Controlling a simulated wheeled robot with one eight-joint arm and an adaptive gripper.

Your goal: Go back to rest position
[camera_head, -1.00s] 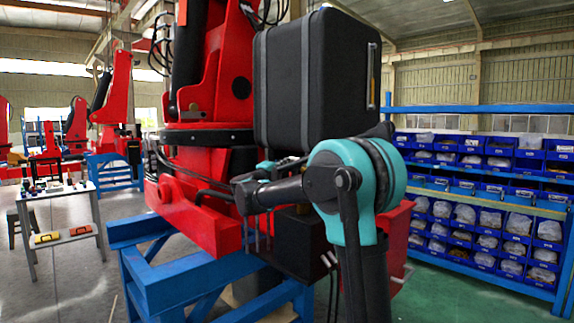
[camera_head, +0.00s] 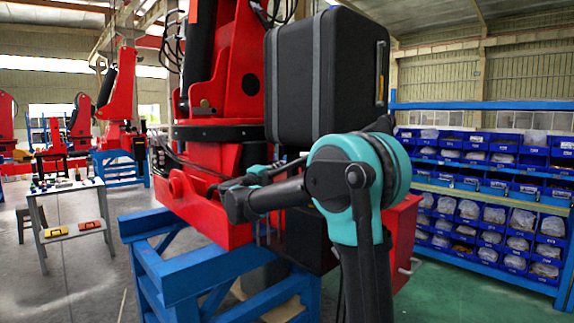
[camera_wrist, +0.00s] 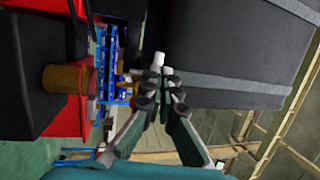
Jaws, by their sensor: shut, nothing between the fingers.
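My gripper (camera_wrist: 162,76) shows in the wrist view with its fingertips together and nothing between them. It is in front of a large black box with a grey band (camera_wrist: 235,50), and I cannot tell the gap between them. In the head view my teal and black arm crosses in front of the red crane (camera_head: 215,215) and below the same black box (camera_head: 325,75). The gripper's fingertips cannot be made out clearly in the head view.
The crane rests on a blue stand (camera_head: 185,270). A blue shelf rack with several bins (camera_head: 480,190) stands at right. A small table with tools (camera_head: 65,190) and more red cranes (camera_head: 120,100) are at left. Green floor (camera_head: 440,295) is free between crane and rack.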

